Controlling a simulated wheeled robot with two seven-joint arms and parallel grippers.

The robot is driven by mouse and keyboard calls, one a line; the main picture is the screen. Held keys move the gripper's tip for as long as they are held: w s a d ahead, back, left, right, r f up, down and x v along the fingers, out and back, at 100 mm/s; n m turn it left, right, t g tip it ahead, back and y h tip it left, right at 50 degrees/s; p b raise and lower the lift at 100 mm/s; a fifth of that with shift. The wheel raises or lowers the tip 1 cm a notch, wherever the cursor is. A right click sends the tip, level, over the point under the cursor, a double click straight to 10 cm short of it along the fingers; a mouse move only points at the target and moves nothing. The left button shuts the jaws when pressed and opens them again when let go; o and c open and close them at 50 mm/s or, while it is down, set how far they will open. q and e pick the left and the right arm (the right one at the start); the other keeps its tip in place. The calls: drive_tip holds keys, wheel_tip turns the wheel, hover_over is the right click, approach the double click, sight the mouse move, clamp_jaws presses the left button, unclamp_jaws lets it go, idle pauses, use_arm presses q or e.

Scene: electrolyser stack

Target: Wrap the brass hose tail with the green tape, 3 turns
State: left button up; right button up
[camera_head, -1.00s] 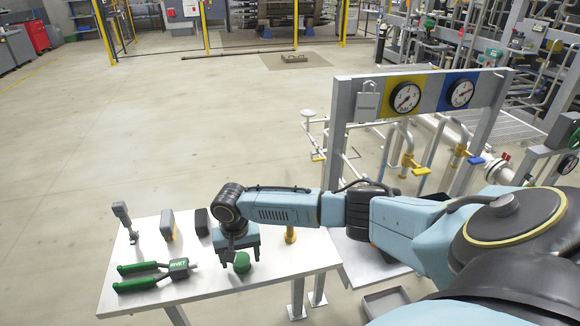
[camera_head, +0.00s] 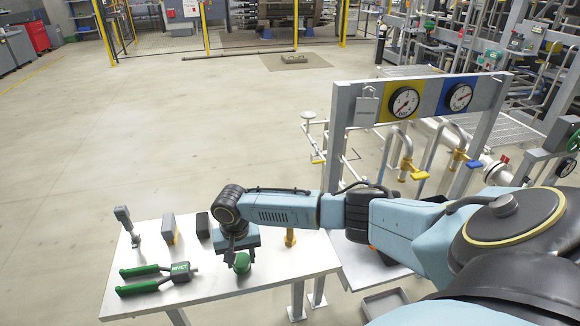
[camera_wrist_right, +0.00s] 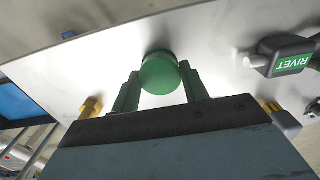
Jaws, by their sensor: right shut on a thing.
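The green tape (camera_head: 242,263) is a short green roll at the front of the white table, under my right gripper. My right gripper (camera_head: 239,254) points down and is shut on the tape. In the right wrist view the tape (camera_wrist_right: 160,74) sits between the two dark green fingers of my right gripper (camera_wrist_right: 160,88). I cannot tell whether the tape still touches the table. The brass hose tail (camera_head: 290,237) stands upright on the table to the right of my right gripper. A brass piece also shows in the right wrist view (camera_wrist_right: 91,107). My left gripper is not in view.
On the white table (camera_head: 225,287) lies a green-handled rivet tool (camera_head: 160,277) at the left. A grey upright tool (camera_head: 126,222) and two dark blocks (camera_head: 170,228) stand along the back edge. A gauge panel (camera_head: 430,95) rises behind my right arm.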

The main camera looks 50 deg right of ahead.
drive_tip(key=shift+r+p, duration=1.4)
drive_tip(key=shift+p, duration=0.2)
